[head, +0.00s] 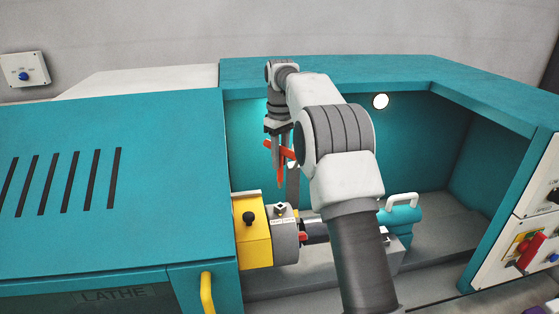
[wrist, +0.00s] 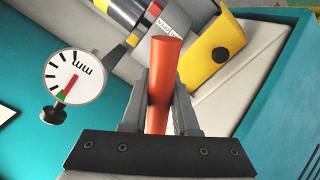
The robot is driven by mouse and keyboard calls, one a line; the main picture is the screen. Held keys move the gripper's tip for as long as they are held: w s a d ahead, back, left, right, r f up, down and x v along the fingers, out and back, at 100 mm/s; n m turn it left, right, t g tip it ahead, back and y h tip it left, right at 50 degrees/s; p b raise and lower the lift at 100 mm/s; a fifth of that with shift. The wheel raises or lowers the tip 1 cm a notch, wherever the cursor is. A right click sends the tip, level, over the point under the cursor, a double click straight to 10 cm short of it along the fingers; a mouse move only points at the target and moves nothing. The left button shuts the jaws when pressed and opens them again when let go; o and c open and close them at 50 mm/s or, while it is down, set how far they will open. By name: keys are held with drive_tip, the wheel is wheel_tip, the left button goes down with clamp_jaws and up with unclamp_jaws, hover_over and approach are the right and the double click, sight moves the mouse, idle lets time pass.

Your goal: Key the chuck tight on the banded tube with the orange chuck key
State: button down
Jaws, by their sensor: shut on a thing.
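My gripper (head: 281,148) is shut on the orange chuck key (head: 281,176), high in the lathe opening. The key points down, above and apart from the chuck. In the wrist view my gripper (wrist: 162,95) has its fingers on both sides of the orange key (wrist: 165,70). The grey chuck (head: 286,243) sits against the yellow headstock (head: 252,230); it also shows in the wrist view (wrist: 172,20). The tube (head: 316,231), dark with a red part near the chuck, extends right from it. My arm hides its far part.
A dial gauge (wrist: 75,78) with a red needle stands left of the key in the wrist view. A teal block with a white handle (head: 402,202) is right of the tube. Teal housing walls (head: 480,100) enclose the opening. A control panel (head: 530,250) is at far right.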

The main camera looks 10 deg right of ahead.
sight(280, 181)
drive_tip(key=shift+f, duration=2.65)
drive_tip(key=shift+f+b, duration=0.8)
drive_tip(key=shift+f, duration=0.95)
